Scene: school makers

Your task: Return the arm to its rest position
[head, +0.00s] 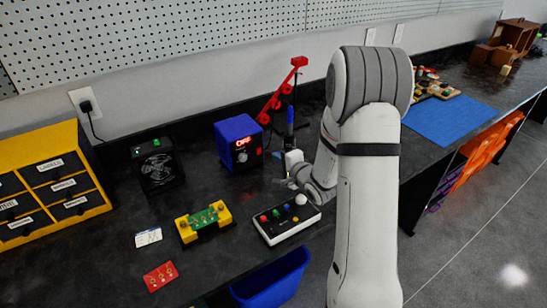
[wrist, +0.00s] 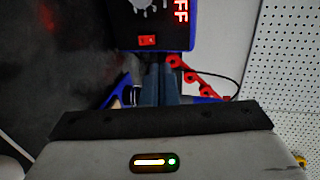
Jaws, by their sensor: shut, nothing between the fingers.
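My arm reaches over the bench from the right in the head view, bent at its elbow. My gripper (wrist: 160,66) is shut and empty, its two dark fingers together in the wrist view. In the head view the gripper end is small and partly hidden by my own wrist, close to the blue soldering station box (head: 239,143). That box also shows in the wrist view (wrist: 187,28), just beyond the fingertips, with a lit red display and a red switch. I cannot tell whether the fingers touch it.
A red jointed arm (head: 283,90) and an upright blue-handled tool (head: 290,120) stand near my gripper. A button box (head: 287,219), yellow board holder (head: 204,221) and fan unit (head: 159,168) sit on the bench. A blue bin (head: 270,280) hangs at the front edge.

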